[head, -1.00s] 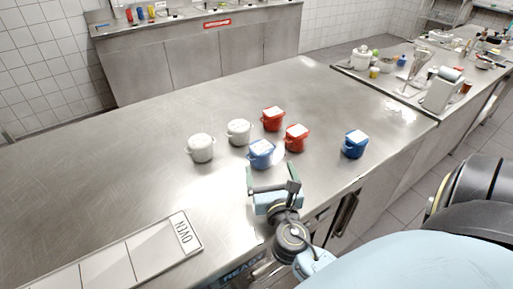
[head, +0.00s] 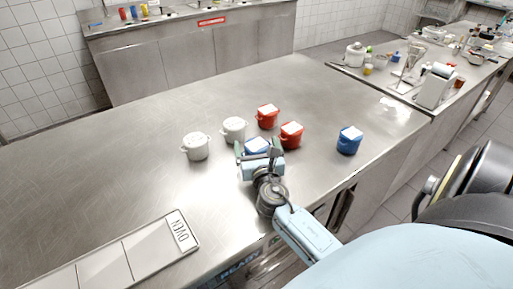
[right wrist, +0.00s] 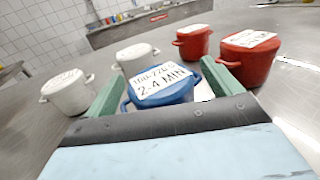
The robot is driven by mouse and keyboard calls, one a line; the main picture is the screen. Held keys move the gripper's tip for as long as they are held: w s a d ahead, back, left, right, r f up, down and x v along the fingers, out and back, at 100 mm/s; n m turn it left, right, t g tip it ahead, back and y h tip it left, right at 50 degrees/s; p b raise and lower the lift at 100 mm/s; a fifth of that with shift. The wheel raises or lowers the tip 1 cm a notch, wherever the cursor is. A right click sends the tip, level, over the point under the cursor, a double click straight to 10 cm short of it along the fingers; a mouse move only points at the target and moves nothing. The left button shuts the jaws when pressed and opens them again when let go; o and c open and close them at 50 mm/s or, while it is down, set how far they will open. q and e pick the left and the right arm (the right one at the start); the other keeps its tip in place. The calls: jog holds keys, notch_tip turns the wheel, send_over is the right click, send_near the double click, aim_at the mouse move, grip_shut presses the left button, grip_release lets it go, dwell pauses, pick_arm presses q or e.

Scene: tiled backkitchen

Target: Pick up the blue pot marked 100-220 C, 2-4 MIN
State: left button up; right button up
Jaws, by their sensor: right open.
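The blue pot marked 100-220 C, 2-4 MIN (right wrist: 163,88) stands upright on the steel counter, its white label facing up in the right wrist view. In the head view this pot (head: 257,144) is partly hidden by my right gripper. My right gripper (head: 257,152) is open, with one finger to each side of the pot. In the right wrist view the green fingers flank the pot's near part; I cannot tell whether they touch it. My left gripper is not in view.
Two red pots (head: 267,117) (head: 290,136) stand close behind and right of the blue pot. Two white pots (head: 234,130) (head: 196,146) stand to its left. Another blue pot (head: 348,142) is farther right. An OVEN-marked panel (head: 130,262) lies front left. The counter's left is clear.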

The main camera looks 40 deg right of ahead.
jog(key=c, duration=1.3)
